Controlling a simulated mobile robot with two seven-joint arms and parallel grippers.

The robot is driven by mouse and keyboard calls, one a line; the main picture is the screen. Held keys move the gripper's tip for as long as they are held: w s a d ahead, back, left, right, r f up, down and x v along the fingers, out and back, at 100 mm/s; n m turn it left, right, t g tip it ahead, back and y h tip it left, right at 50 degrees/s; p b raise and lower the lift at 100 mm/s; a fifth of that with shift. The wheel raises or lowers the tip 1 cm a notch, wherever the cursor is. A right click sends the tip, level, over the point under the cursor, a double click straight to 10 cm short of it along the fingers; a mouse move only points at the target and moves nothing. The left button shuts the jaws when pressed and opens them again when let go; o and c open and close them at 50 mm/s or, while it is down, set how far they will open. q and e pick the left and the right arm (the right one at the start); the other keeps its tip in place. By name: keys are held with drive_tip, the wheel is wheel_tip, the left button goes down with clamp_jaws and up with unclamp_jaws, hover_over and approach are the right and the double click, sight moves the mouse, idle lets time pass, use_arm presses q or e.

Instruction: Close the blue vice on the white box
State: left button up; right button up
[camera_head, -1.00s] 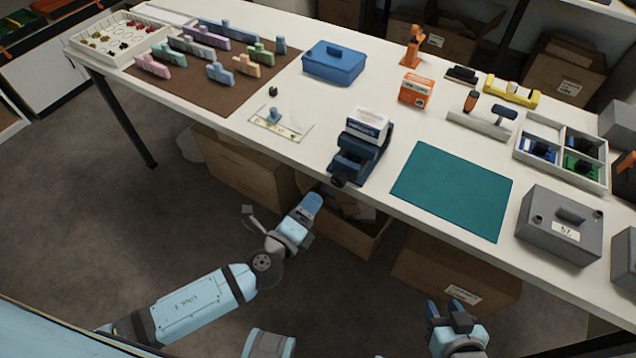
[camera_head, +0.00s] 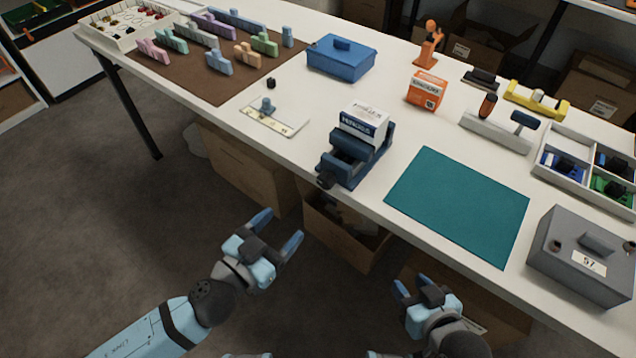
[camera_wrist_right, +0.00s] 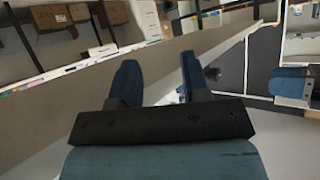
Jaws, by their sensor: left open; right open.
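The blue vice (camera_head: 345,170) stands at the front edge of the table in the head view. Its dark handle end (camera_head: 325,180) points toward me over the edge. The white box (camera_head: 364,122) with dark blue print sits in the vice toward its far end. I cannot tell whether the jaws touch it. My left gripper (camera_head: 278,228) is open and empty, in front of and below the table edge, left of the vice. My right gripper (camera_head: 412,287) is open and empty, below the table edge and right of the vice. Its blue fingers show in the right wrist view (camera_wrist_right: 157,80).
A teal mat (camera_head: 458,205) lies right of the vice, with a grey box (camera_head: 583,255) beyond it. A small plate (camera_head: 273,121) lies to the left. An orange box (camera_head: 426,91) and a blue case (camera_head: 341,57) stand behind. Cartons (camera_head: 345,232) sit under the table.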

sight(323, 183)
use_arm(q)
drive_tip(key=x, duration=1.3)
drive_tip(key=shift+p, duration=0.4)
drive_tip(key=shift+c, duration=0.3)
drive_tip(key=c, duration=0.9)
